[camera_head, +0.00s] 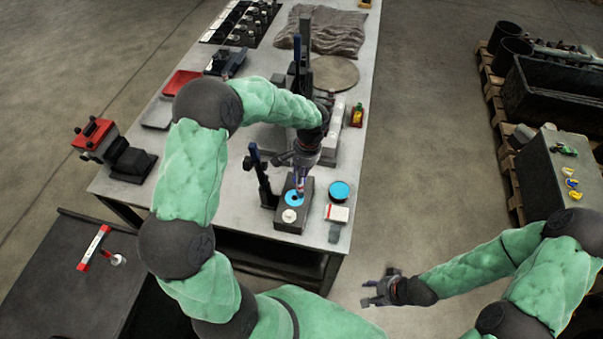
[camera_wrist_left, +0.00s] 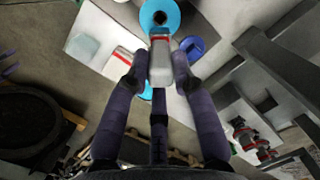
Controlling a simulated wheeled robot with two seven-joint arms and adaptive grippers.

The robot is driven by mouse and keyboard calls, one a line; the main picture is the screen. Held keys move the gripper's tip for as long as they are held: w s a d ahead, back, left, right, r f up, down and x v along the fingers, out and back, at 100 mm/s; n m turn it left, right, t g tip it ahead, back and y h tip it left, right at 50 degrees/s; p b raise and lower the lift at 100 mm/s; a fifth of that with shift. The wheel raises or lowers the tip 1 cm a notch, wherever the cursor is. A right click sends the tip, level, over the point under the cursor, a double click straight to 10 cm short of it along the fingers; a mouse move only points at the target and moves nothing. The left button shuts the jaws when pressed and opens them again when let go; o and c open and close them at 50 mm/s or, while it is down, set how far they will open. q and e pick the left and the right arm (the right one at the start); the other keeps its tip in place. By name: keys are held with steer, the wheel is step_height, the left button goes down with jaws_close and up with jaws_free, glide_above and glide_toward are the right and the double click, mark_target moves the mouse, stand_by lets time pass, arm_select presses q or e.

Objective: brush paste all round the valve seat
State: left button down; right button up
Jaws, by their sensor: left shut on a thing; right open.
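A dark block (camera_head: 307,211) on the table has a bright blue ring, the valve seat (camera_head: 293,199), on its top. In the left wrist view the seat (camera_wrist_left: 172,13) shows as a cyan ring round a dark hole at the top edge. My left gripper (camera_head: 301,172) is shut on a small brush, a pale grey body with a red band (camera_wrist_left: 160,62), over the ring. The brush tip is close to the seat; I cannot tell whether it touches. A round tin with blue on top (camera_head: 339,190) stands right of the block. My right gripper (camera_head: 378,290) is open and empty, off the table.
A white and red box (camera_head: 337,212) lies just right of the block. A dark upright stand with a blue top (camera_head: 263,175) is close on its left. A small yellow and red item (camera_head: 357,115) lies further back.

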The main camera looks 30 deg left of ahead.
arm_select(q)
steer(key=shift+w+a, duration=0.4)
steer(key=shift+a, duration=0.2)
step_height(320, 180, up, 8)
steer(key=p, duration=0.4)
arm_select(e)
steer(key=r, duration=0.2)
steer(key=a+r, duration=0.1)
steer(key=r, duration=0.1)
steer(key=shift+r, duration=0.2)
